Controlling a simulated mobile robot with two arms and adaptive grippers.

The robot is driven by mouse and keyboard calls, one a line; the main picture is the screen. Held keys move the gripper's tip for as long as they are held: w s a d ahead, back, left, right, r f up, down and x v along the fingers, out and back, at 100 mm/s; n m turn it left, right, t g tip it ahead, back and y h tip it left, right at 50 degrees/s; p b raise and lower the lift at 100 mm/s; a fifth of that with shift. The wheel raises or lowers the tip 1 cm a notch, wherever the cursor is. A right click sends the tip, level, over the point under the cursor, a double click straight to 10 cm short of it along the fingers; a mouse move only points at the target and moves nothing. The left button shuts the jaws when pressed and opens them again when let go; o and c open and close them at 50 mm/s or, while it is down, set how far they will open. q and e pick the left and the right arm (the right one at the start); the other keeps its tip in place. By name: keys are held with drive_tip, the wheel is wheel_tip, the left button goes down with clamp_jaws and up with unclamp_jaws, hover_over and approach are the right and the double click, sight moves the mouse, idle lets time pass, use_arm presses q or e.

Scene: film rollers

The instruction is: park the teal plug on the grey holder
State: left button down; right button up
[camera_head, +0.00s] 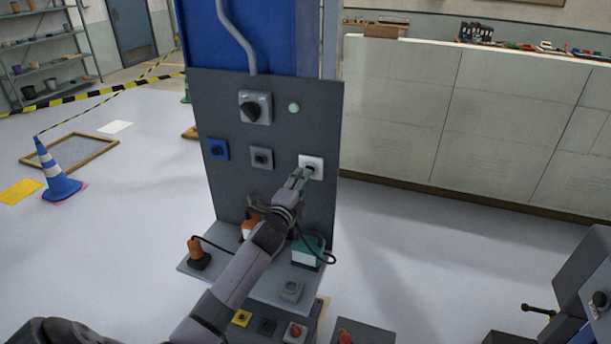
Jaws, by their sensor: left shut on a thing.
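My left gripper (301,177) is up at the white socket (312,161) on the right of the dark panel. It is shut on the teal plug, which is mostly hidden by the fingers; only a little teal shows there. I cannot tell whether the plug is in the socket or just in front of it. The grey holder (291,290) sits on the grey ledge below the panel, low and right of my forearm, and looks empty. My right gripper is not in view.
A teal box (313,243) with a black cable stands on the ledge (258,285), near the panel. An orange plug (198,247) stands upright in a dark holder at the ledge's left. Blue (218,149) and grey (262,158) sockets and a rotary switch (255,107) are on the panel.

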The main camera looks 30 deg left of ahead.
use_arm(q)
drive_tip(key=shift+p+v, duration=0.3)
drive_tip(key=shift+v, duration=0.45)
drive_tip(key=shift+w+a+f, duration=0.1)
drive_tip(key=shift+a+f, duration=0.05)
drive_tip(key=s+a+f+n+g+y, duration=0.1)
drive_tip(key=a+f+n+g, duration=0.15)
drive_tip(key=f+g, duration=0.4)
drive_tip(key=s+a+f+n+g+y, duration=0.1)
drive_tip(key=a+f+n+g, duration=0.1)
drive_tip(key=f+n+g, duration=0.4)
drive_tip(key=s+d+f+g+h, duration=0.5)
drive_tip(key=s+d+f+h, duration=0.1)
drive_tip(key=s+d, duration=0.2)
drive_tip(key=shift+n, duration=0.35)
drive_tip(key=shift+d+f, duration=0.1)
drive_tip(key=shift+f, duration=3.7)
